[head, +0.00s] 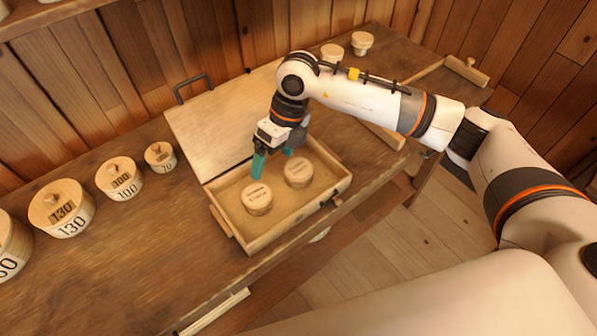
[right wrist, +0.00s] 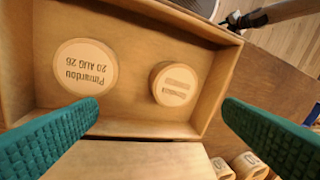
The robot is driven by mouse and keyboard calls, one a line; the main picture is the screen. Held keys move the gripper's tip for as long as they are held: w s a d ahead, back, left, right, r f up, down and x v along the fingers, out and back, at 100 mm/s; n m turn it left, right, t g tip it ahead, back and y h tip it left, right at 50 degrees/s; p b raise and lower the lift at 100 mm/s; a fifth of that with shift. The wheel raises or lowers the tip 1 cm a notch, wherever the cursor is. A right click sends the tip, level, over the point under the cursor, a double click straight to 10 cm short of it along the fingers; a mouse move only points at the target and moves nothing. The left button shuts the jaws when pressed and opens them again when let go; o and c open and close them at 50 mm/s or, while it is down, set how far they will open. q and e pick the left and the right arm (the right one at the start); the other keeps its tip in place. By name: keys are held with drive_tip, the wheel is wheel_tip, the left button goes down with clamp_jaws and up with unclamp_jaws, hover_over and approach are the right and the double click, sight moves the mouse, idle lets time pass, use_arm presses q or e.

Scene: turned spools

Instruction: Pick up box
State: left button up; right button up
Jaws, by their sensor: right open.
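The open wooden box (head: 300,216) sits on the workbench with its lid (head: 212,122) folded back. Two round wooden pieces with writing on top, a left one (head: 257,199) and a right one (head: 298,172), stand inside it. In the right wrist view the box (right wrist: 125,75) shows from above, with one piece (right wrist: 85,68) larger and nearer the camera's left. My right gripper (head: 273,161) is open and empty, with its teal fingers above the back part of the box. In the right wrist view its fingers (right wrist: 163,106) are spread wide, apart from both pieces. My left gripper is not visible.
The wooden workbench (head: 130,245) carries a row of numbered round containers (head: 62,208) at left. Two small spools (head: 362,43) stand at the back, and a wooden mallet-like tool (head: 465,70) lies at right. A black handle (head: 193,86) rises from the lid's far edge. Plank walls close the back.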

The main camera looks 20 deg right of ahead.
drive_tip(key=w+d+h, duration=0.2)
drive_tip(key=d+h, duration=0.1)
drive_tip(key=d, duration=0.4)
drive_tip(key=p, duration=0.2)
hover_over(298, 168)
drive_tip(key=shift+m, duration=0.4)
drive_tip(key=f, duration=0.4)
drive_tip(key=shift+s+d+f, duration=0.15)
drive_tip(key=shift+d+f, duration=0.15)
drive_tip(key=shift+d, duration=0.1)
drive_tip(key=shift+f, duration=0.6)
drive_tip(key=shift+a+f+p, duration=0.15)
drive_tip(key=shift+f+p, duration=0.2)
drive_tip(key=shift+p, duration=0.2)
drive_tip(key=f, duration=0.1)
drive_tip(key=f+p, duration=0.1)
drive_tip(key=f, duration=0.1)
drive_tip(key=shift+a+f, duration=0.2)
drive_tip(key=shift+f, duration=0.55)
drive_tip(key=shift+c, duration=0.2)
drive_tip(key=c, duration=1)
